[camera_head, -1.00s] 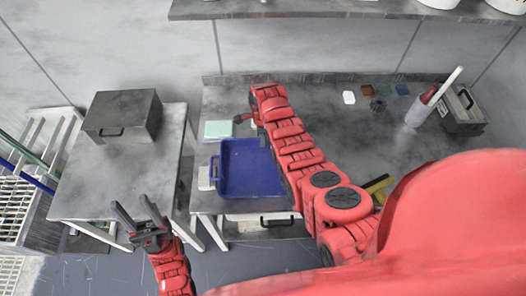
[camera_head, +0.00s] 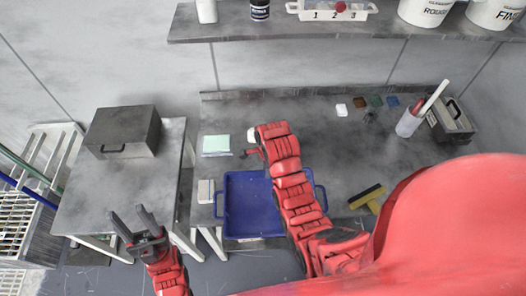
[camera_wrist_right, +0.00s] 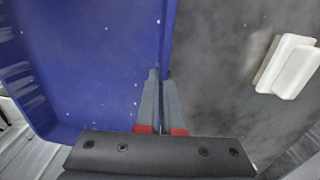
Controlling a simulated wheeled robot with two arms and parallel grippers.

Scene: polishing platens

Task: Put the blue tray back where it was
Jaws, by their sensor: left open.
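The blue tray (camera_head: 245,215) lies at the left front of the work table, partly behind my right arm, and seems to reach the table's front edge. Handles show at its sides. It fills the left of the right wrist view (camera_wrist_right: 85,65). There my right gripper (camera_wrist_right: 162,80) has its fingers close together at the tray's wall, shut on it. In the head view my right gripper is hidden by its arm. My left gripper (camera_head: 132,217) is open and empty, in front of the side table, away from the tray.
A pale green pad (camera_head: 216,145) and a white block (camera_head: 205,191) are beside the tray. A grey box (camera_head: 123,131) stands on the side table. A yellow-and-black brush (camera_head: 367,196) lies right of my arm. The table's middle right is mostly clear.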

